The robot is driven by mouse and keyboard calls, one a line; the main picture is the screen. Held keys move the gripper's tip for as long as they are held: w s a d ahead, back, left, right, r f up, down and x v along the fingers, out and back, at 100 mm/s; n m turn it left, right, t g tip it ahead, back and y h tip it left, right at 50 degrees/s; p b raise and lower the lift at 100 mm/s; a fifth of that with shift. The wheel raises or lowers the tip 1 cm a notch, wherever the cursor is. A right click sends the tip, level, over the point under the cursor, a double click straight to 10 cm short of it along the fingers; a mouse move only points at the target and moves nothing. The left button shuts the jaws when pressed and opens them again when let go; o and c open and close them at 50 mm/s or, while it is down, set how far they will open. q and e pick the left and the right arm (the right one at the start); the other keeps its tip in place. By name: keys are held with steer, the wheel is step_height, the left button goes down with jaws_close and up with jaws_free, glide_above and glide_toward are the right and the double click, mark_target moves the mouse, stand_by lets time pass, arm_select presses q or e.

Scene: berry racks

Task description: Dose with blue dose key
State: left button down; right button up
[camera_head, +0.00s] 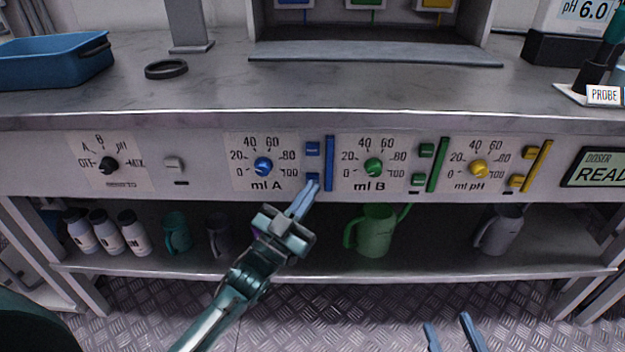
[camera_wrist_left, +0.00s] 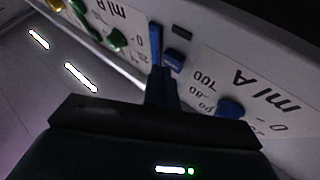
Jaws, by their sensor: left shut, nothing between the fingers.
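The blue dial (camera_head: 263,166) labelled "ml A" is on the front panel. Right of it are an upper blue key (camera_head: 313,149) and a lower blue key (camera_head: 313,177), beside a tall blue strip (camera_head: 329,163). My left gripper (camera_head: 309,187) is shut and empty, its blue fingertips at the lower key and partly covering it. In the left wrist view the fingers (camera_wrist_left: 162,85) point at the panel, close to a blue key (camera_wrist_left: 174,59); I cannot tell whether they touch it. My right gripper (camera_head: 449,336) is open and empty at the bottom edge, away from the panel.
Green "ml B" (camera_head: 373,167) and yellow "ml pH" (camera_head: 479,169) dials with their own keys sit to the right. A display (camera_head: 597,168) reads "READ", cut off by the edge. A shelf (camera_head: 320,270) below holds bottles, cups and a green jug (camera_head: 373,232).

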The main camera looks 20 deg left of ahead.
arm_select(q)
steer(key=shift+w+a, duration=0.1)
steer(key=shift+w, duration=0.35)
steer(key=shift+s, duration=0.1)
stand_by(0.5)
steer(key=shift+s+d+p, duration=0.25)
steer(key=shift+s+p, duration=0.2)
steer(key=shift+s, duration=0.35)
steer(key=shift+s+d+p, duration=0.25)
steer(key=shift+s+p, duration=0.15)
steer(key=shift+s, duration=0.4)
steer(key=shift+s+d+p, duration=0.2)
steer(key=shift+s+p, duration=0.2)
steer(key=shift+s, duration=0.4)
steer(key=shift+s+d+p, duration=0.25)
steer(key=shift+s+p, duration=0.15)
steer(key=shift+s, duration=0.4)
